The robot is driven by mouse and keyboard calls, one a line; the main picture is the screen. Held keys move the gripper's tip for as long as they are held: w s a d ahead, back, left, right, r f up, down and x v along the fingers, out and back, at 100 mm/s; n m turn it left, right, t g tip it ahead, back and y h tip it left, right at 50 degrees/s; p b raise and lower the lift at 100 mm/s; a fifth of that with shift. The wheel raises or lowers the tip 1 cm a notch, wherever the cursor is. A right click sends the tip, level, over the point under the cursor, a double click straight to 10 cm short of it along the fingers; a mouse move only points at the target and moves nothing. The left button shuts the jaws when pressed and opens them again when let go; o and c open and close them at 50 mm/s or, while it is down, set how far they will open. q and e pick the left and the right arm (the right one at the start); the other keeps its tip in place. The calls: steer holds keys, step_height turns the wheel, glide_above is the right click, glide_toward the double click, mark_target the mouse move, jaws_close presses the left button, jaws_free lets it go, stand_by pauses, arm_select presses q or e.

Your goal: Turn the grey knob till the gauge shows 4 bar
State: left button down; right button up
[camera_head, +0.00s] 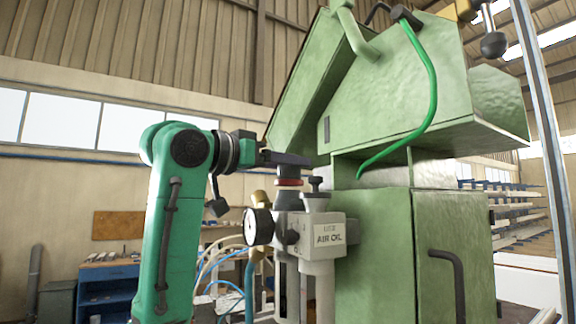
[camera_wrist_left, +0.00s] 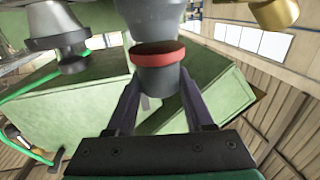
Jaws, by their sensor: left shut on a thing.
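The grey knob (camera_head: 289,173), with a red ring under it, sits on top of the regulator unit (camera_head: 322,228) labelled AIR OIL. In the left wrist view the knob (camera_wrist_left: 158,80) stands between my two fingers. My left gripper (camera_head: 288,160) reaches in from the left at the knob's top and is shut on it. The round gauge (camera_head: 259,226) on the unit's left side has a white face with a dark rim. It is seen at a slant, and its reading is too small to tell. My right gripper is not in view.
A green machine housing (camera_head: 385,110) rises behind the unit, with a green hose (camera_head: 433,85). A second small dark knob (camera_head: 318,184) stands just right of the grey one. Several hoses (camera_head: 225,270) hang at lower left. A metal post (camera_head: 548,140) stands at right.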

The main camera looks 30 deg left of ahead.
arm_select(q)
steer(key=shift+y, duration=0.3)
steer(key=c, duration=0.5)
jaws_free()
steer(key=shift+o, duration=1.1)
steer(key=shift+w, duration=0.1)
steer(key=shift+w+d, duration=0.1)
steer(key=b+v, duration=0.5)
steer(key=v, duration=0.9)
steer(key=shift+s, duration=0.35)
steer(key=shift+w+f, duration=0.15)
